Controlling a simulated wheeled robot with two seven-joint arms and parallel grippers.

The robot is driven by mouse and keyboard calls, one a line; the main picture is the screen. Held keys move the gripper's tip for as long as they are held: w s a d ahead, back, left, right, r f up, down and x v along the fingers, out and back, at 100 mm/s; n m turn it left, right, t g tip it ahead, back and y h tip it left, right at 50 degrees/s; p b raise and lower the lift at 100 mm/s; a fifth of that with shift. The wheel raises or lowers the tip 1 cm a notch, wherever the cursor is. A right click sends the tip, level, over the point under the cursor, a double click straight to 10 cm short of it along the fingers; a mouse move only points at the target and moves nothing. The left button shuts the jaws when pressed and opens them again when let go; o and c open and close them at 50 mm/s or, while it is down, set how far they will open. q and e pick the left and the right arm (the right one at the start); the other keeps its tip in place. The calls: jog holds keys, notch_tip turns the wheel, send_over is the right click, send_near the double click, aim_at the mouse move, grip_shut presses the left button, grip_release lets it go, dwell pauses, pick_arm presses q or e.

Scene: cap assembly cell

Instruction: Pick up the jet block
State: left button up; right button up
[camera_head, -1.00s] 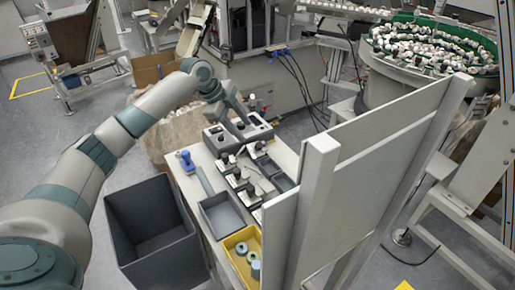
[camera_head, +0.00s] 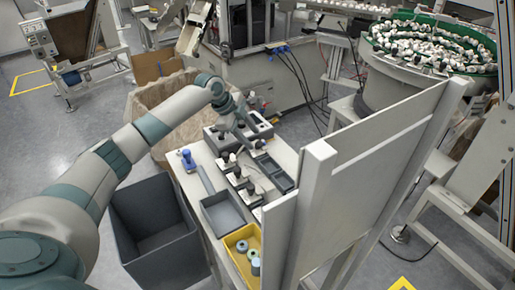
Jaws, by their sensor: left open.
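Several small black pieces stand in a row on the pale worktable (camera_head: 184,175). One black piece (camera_head: 238,172) is in the middle of the row and another (camera_head: 250,188) is nearer me. A third (camera_head: 259,144) is at the right of my gripper and a fourth (camera_head: 226,157) is below it in the picture. I cannot tell which of these is the jet block. My left gripper (camera_head: 247,147) is open and points down over the far part of the row. Its fingertips are small and partly merge with the dark pieces. My right gripper is out of view.
A grey box (camera_head: 275,176) and a grey tray (camera_head: 222,213) lie on the table. A yellow bin (camera_head: 236,262) holds round parts. A blue-topped item (camera_head: 187,158) stands at the left edge. A large dark bin (camera_head: 150,225) is beside the table, and a tall pale panel (camera_head: 360,185) blocks its right side.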

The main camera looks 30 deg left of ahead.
aim_at(257, 142)
pick_arm(q)
jog(key=p+x, duration=0.1)
jog(key=x, duration=0.2)
jog(key=shift+w, duration=0.15)
jog(key=shift+w+d+f+p, duration=0.1)
jog(key=shift+w+f+p, duration=0.1)
jog(key=shift+f+p, duration=0.25)
jog(key=shift+f, duration=0.1)
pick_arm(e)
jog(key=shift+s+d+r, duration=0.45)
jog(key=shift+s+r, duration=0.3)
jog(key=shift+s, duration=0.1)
pick_arm(q)
jog(key=shift+c, duration=0.6)
grip_shut()
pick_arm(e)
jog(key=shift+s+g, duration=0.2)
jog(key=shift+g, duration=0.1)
